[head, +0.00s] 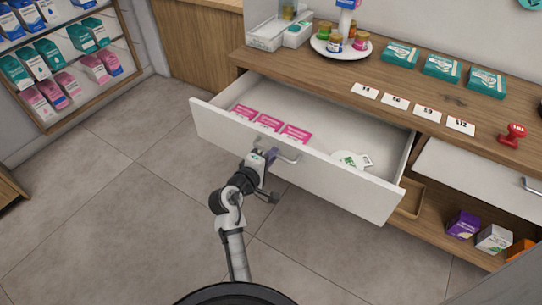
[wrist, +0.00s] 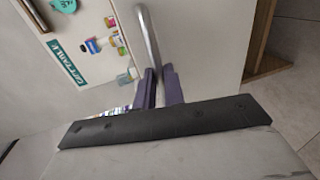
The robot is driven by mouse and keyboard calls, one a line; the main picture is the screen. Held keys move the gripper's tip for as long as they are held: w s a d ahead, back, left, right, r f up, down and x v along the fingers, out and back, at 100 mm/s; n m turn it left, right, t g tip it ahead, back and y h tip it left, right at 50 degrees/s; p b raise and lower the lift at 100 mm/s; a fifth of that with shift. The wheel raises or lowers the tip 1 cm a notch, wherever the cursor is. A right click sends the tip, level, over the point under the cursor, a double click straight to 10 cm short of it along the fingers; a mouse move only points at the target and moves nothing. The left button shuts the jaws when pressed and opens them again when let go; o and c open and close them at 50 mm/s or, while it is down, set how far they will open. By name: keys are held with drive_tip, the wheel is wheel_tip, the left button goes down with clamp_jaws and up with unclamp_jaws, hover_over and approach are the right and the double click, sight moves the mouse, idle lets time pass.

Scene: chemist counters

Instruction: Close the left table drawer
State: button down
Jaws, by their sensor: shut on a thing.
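The left table drawer (head: 300,160) is pulled well out from under the wooden counter in the head view. Its white front also fills the middle of the wrist view (wrist: 208,45). A metal bar handle (head: 287,157) is on that front. My gripper (head: 270,158) is at the left part of the handle, shut on it. In the wrist view the purple fingers of my gripper (wrist: 163,85) stand on either side of the handle (wrist: 148,40); the exact contact is partly hidden. Pink boxes (head: 268,122) and a white and green item (head: 352,159) lie inside the drawer.
The counter top (head: 330,78) holds teal boxes (head: 441,67), price cards, a red stamp (head: 514,135) and a round tray of bottles. A second drawer (head: 480,180) is at the right, above a shelf with boxes. The floor left of the drawer is clear.

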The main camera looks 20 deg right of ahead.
drive_tip(key=r+b+x, duration=0.1)
drive_tip(key=r+x, duration=0.2)
drive_tip(key=x, duration=1)
drive_tip(key=d+r+b+x, duration=0.1)
drive_tip(key=r+x, duration=0.1)
drive_tip(key=x, duration=1.2)
drive_tip(key=shift+w+r, duration=0.45)
drive_tip(key=shift+r, duration=0.15)
drive_tip(key=shift+d, duration=0.1)
drive_tip(key=c, duration=1.5)
unclamp_jaws()
drive_tip(key=shift+w+d+f, duration=0.1)
drive_tip(key=shift+d+f, duration=0.05)
drive_tip(key=b+v, duration=0.2)
drive_tip(key=v, duration=1.2)
